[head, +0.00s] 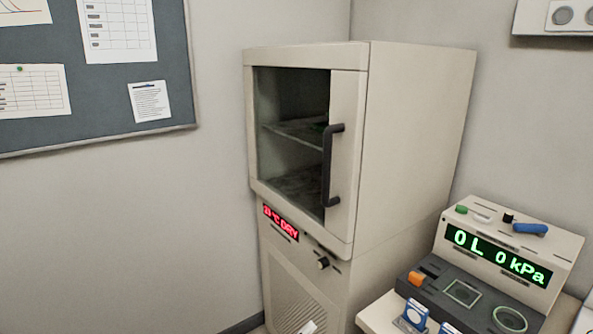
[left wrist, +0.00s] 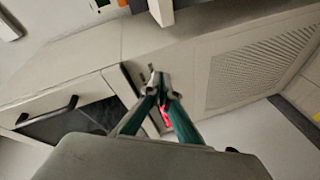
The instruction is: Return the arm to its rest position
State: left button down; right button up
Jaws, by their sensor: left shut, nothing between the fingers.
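My left gripper (left wrist: 157,82) shows in the left wrist view with its green fingers closed together and nothing between them. Its tips point toward the front of the beige cabinet, which looks tilted in that view; I cannot tell the exact gap. In the head view a small pale piece at the bottom edge, in front of the cabinet's lower grille, may be part of my left arm. The rest of the arm is out of the frame. My right gripper is in neither view.
The beige cabinet (head: 418,130) stands in the corner, its glass door with a dark handle (head: 327,165) closed. A red display (head: 280,222) sits below the door. At right, a console (head: 560,250) with a green display stands on a pale surface. A pinboard (head: 100,110) hangs left.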

pick_arm(q)
jog(key=s+a+f+m+y, duration=0.2)
jog(key=s+a+f, duration=0.3)
jog(key=s+a, duration=0.3)
jog(key=s+a+f+m+g+y, duration=0.1)
jog(key=s+a+f+m+y, duration=0.2)
jog(key=s+a, duration=0.5)
jog(key=s+a+f+m+g+y, duration=0.1)
jog(key=s+a+f+m+y, duration=0.1)
jog(key=s+a+f+m, duration=0.2)
jog(key=s+a+f, duration=0.3)
jog(key=s+a, duration=0.1)
jog(key=s, duration=0.1)
jog(key=shift+s+y, duration=0.2)
jog(key=shift+y, duration=0.1)
